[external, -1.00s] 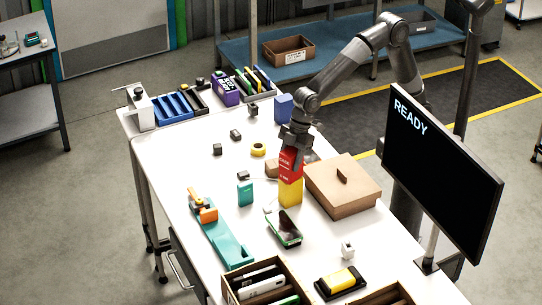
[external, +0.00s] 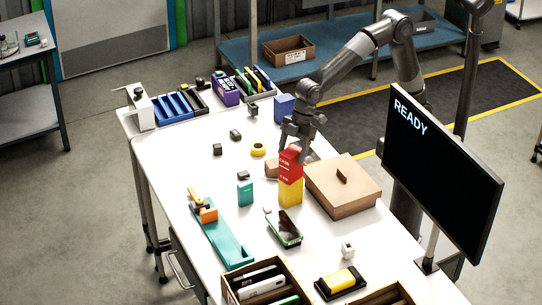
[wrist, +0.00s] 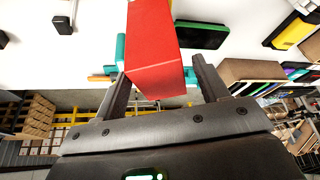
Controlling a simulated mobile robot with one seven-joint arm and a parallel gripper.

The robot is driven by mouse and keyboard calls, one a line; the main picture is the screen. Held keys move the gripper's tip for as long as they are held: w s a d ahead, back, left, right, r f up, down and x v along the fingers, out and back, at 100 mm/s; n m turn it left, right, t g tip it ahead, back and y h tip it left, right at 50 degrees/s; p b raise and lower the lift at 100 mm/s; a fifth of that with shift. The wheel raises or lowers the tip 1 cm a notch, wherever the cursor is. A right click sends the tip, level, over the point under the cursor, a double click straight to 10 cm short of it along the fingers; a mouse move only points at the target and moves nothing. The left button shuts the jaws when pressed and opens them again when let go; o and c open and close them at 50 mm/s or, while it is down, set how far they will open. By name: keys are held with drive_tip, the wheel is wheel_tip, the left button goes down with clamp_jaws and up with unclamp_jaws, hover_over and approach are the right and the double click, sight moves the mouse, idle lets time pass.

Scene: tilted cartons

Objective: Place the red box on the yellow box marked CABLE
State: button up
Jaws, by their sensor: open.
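The red box (external: 290,167) stands upright on top of the yellow box (external: 290,193) in the external view. It appears to rest on it, roughly lined up. The CABLE marking cannot be read on the yellow box at this size. My gripper (external: 295,148) is open just above and behind the red box, with its fingers spread apart. In the wrist view the red box (wrist: 152,50) shows large, with its near end between the open fingers of my gripper (wrist: 158,75) and a gap on each side. The yellow box is not clearly visible there.
A brown carton (external: 343,187) stands close to the right of the stack. A teal bottle-like item (external: 245,192) is to the left, a green-edged device (external: 284,228) in front, and a yellow tape roll (external: 258,149) behind left. A monitor (external: 440,170) stands at the right.

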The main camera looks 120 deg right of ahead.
drive_tip(key=v, duration=0.8)
drive_tip(key=s+d+r+m+t+h, duration=0.1)
drive_tip(key=s+d+r, duration=0.1)
drive_tip(key=s, duration=0.6)
drive_tip(key=s+d+r+m, duration=0.1)
drive_tip(key=s+d, duration=0.2)
drive_tip(key=s, duration=0.5)
drive_tip(key=s+d+f+m, duration=0.1)
drive_tip(key=s+f, duration=0.1)
drive_tip(key=s, duration=0.6)
drive_tip(key=s+d+f+m, duration=0.1)
drive_tip(key=s+d+f, duration=0.1)
drive_tip(key=s, duration=0.6)
drive_tip(key=shift+d+f+t+h, duration=0.3)
drive_tip(key=shift+f+h, duration=0.1)
drive_tip(key=shift+f, duration=0.25)
